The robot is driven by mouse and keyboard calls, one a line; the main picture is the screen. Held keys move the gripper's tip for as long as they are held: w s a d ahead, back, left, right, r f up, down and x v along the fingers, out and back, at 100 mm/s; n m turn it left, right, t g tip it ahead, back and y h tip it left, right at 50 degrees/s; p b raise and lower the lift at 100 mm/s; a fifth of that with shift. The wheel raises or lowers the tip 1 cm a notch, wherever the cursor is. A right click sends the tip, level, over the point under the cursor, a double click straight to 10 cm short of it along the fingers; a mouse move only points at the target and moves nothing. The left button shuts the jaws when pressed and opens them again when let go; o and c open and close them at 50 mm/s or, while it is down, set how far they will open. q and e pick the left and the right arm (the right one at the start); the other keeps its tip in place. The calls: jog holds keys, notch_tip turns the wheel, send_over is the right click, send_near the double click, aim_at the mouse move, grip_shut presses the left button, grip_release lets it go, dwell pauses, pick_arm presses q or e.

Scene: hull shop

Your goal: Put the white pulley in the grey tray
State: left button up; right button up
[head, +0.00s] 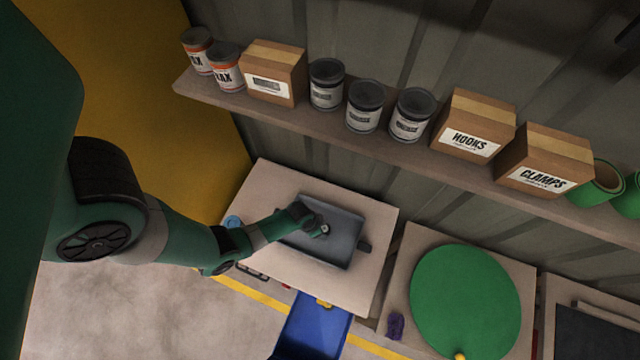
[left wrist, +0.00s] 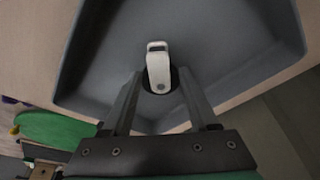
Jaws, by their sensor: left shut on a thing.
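The grey tray (head: 343,246) sits on a pale bench top below the shelf. My left gripper (head: 322,230) reaches over the tray from the left. In the left wrist view my left gripper (left wrist: 160,84) is shut on the white pulley (left wrist: 158,66), which is between the fingertips. The floor of the grey tray (left wrist: 215,45) shows behind the pulley. I cannot tell whether the pulley touches the tray floor. My right gripper is not in view.
A blue bin (head: 312,328) stands in front of the bench. A round green disc (head: 465,300) and a purple item (head: 395,326) lie on the bench to the right. A shelf (head: 415,150) with cans and boxes runs above.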

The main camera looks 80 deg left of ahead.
pick_arm(q)
jog(key=shift+f, duration=0.15)
jog(key=o, duration=1.4)
jog(key=p+v, duration=1)
jog(key=v, duration=0.2)
jog(key=shift+r+p, duration=0.2)
jog(key=shift+p, duration=0.1)
